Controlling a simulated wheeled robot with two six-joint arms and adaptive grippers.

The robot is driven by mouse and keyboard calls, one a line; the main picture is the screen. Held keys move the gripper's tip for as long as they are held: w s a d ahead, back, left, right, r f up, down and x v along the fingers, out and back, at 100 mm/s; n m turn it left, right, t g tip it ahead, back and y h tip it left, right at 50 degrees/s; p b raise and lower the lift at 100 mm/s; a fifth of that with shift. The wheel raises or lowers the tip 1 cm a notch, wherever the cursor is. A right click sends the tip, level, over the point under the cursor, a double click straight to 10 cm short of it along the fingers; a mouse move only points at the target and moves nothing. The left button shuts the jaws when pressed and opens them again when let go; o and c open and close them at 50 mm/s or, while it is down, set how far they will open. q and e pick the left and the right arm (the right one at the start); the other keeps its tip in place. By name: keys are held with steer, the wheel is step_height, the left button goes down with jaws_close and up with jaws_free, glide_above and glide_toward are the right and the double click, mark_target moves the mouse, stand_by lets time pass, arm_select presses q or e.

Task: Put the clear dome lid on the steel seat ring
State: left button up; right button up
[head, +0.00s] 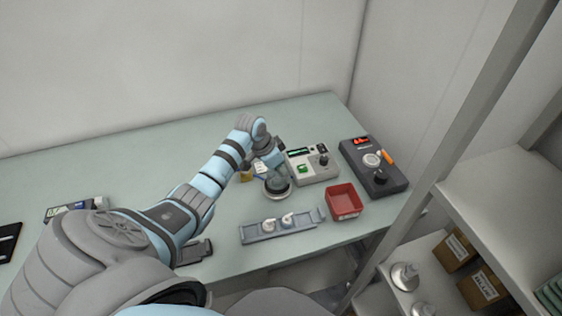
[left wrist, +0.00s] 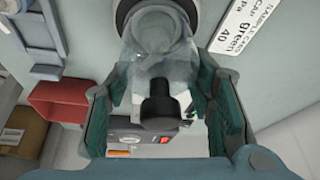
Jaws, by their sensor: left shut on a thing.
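The clear dome lid (left wrist: 150,62), with a black knob on top, is between the teal fingers of my left gripper (left wrist: 162,72) in the left wrist view. My left gripper is shut on the lid, with the knob facing the camera. In the head view my left gripper (head: 271,168) reaches down over the round steel seat ring (head: 278,195). The ring (left wrist: 122,10) shows partly behind the lid in the left wrist view. The lid lies over the ring in both views; I cannot tell whether they touch. My right gripper is not in view.
Right of the ring stand a light instrument box (head: 313,166), a red bin (head: 344,202) and a dark device (head: 374,168). A grey rail tray (head: 262,232) with small white parts lies in front. A printed label (left wrist: 255,25) lies beside the ring. The table's back left is clear.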

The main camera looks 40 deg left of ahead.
arm_select(q)
steer(key=shift+f, duration=0.25)
stand_by(0.3)
steer(key=o, duration=1.2)
steer(key=shift+r, duration=0.1)
step_height(320, 180, up, 3)
steer(key=p, duration=0.3)
steer(key=shift+r, duration=1.9)
